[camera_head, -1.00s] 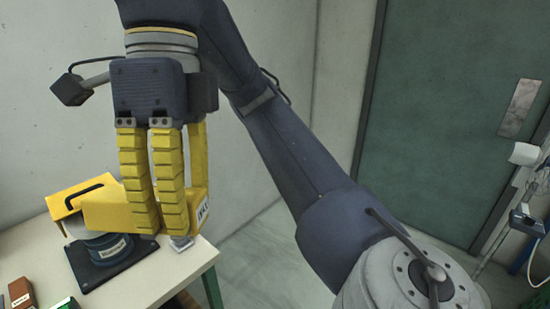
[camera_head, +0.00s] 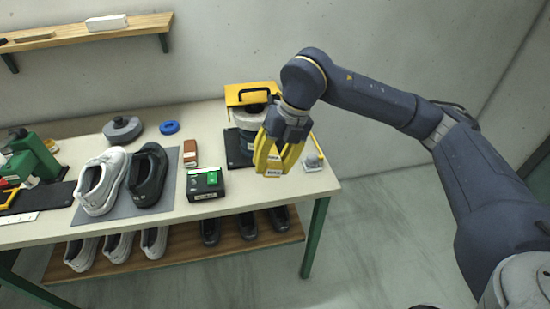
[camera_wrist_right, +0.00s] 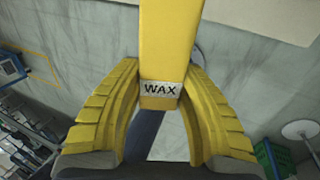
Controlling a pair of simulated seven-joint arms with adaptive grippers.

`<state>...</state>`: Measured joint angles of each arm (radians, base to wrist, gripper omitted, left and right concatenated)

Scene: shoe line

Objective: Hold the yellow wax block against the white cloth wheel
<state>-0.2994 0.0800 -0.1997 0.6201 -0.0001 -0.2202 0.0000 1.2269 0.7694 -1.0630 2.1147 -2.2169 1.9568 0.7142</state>
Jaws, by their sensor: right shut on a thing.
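The yellow wax block (camera_head: 274,166), with a white label, is held between the yellow fingers of my right gripper (camera_head: 277,158). In the right wrist view the block (camera_wrist_right: 171,45) reads "WAX" and the fingers of the gripper (camera_wrist_right: 165,85) press its sides. The gripper is in front of a machine with a yellow hood (camera_head: 238,96), a black handle and a dark base plate (camera_head: 236,146), at the right end of the table. Whether the block touches anything is unclear. My left gripper is out of view.
The table (camera_head: 245,190) also bears a white shoe (camera_head: 98,185) and a dark shoe (camera_head: 149,180) on a grey mat, a black-and-green box (camera_head: 205,184), a brown block (camera_head: 190,152), a grey disc (camera_head: 122,130) and a blue ring (camera_head: 169,127). Floor at right is open.

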